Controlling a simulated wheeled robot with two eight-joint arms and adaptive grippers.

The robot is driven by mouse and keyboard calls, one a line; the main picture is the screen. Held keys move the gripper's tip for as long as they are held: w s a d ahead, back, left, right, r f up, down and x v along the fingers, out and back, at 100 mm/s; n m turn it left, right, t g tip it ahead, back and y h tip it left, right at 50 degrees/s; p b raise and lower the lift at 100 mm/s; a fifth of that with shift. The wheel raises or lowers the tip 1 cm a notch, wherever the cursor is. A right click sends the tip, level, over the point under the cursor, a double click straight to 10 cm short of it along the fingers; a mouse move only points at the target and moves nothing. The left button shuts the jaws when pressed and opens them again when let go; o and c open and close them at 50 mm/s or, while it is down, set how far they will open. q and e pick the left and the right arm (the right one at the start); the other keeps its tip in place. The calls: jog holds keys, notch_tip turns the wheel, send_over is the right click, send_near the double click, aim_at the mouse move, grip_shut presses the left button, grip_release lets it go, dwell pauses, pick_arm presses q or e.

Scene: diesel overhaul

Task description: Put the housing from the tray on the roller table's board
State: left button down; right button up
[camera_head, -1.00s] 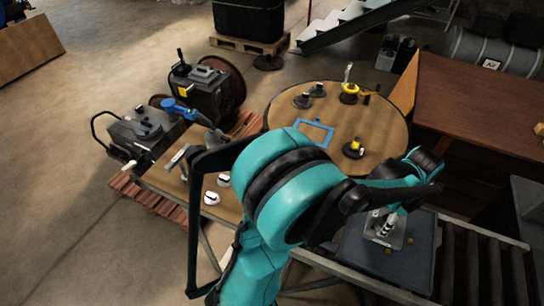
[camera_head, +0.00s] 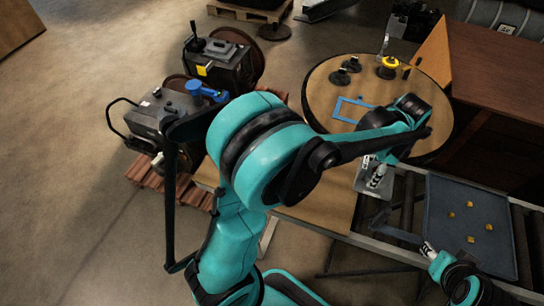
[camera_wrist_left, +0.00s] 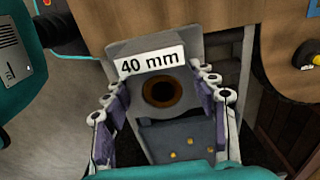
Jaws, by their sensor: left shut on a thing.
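The housing (camera_head: 365,184) is a grey block, held in the air left of the tray, near the board's right end. In the left wrist view the housing (camera_wrist_left: 189,98) shows a "40 mm" label and a brass-ringed bore. My left gripper (camera_head: 376,174) is shut on it, with a finger on each side (camera_wrist_left: 163,112). The dark blue tray (camera_head: 449,205) lies on the rollers at right, with several small yellow pieces in it. The wooden board (camera_head: 318,209) is partly hidden by my left arm. My right gripper (camera_head: 428,250) is over the tray's lower left edge; its jaws are unclear.
A round table (camera_head: 325,88) behind carries a blue frame (camera_head: 349,109), a yellow-topped part (camera_head: 389,66) and dark parts. Two dark machines (camera_head: 222,62) stand on pallets at left. A brown cabinet (camera_head: 495,85) stands at back right.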

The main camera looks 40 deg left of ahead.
pick_arm(q)
jog(key=shift+a, duration=0.1)
jog(key=shift+s+a+f, duration=0.2)
jog(key=shift+a+f, duration=0.1)
jog(key=s+a+f+b, duration=0.1)
jog(key=a+f, duration=0.1)
jog(key=a, duration=0.1)
jog(key=s+a+f+b, duration=0.1)
jog(key=s+a+f, duration=0.1)
jog(key=a, duration=0.1)
jog(key=s+a+f+b, duration=0.1)
jog(key=s+a+f, duration=0.1)
jog(key=a, duration=0.1)
jog(key=shift+s+a+f, duration=0.25)
jog(key=shift+f+b, duration=0.85)
jog(key=shift+f, duration=1.1)
jog(key=shift+f, duration=0.15)
jog(key=c, duration=0.5)
grip_release()
